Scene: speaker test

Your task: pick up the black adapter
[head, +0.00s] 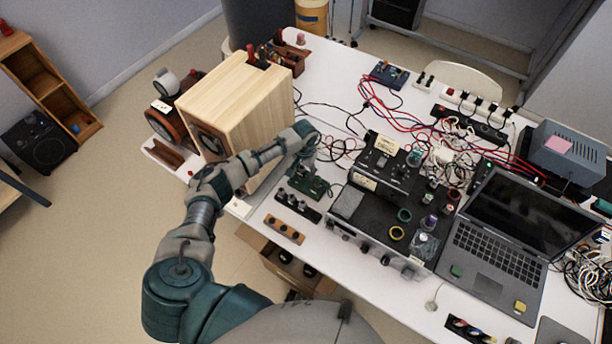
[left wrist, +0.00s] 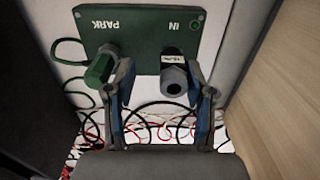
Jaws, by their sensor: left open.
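The black adapter (left wrist: 174,76) is a dark cylinder with a white label. It sits at the mark "IN" on a green panel (left wrist: 142,30), which also shows in the head view (head: 308,186). A green connector (left wrist: 101,68) sits at the mark "PARK", just outside the left finger. My left gripper (left wrist: 160,72) is open. In the left wrist view the adapter appears between its fingers, nearer the right one; I cannot tell whether they touch it. In the head view my left gripper (head: 306,160) points down over the panel. My right gripper is not in view.
A wooden speaker box (head: 228,95) stands left of my left gripper. Black electronic equipment (head: 390,190) stands to its right. Red and black cables (head: 400,105) cross the table behind. A laptop (head: 505,240) is farther right. Small parts (head: 285,229) lie in front.

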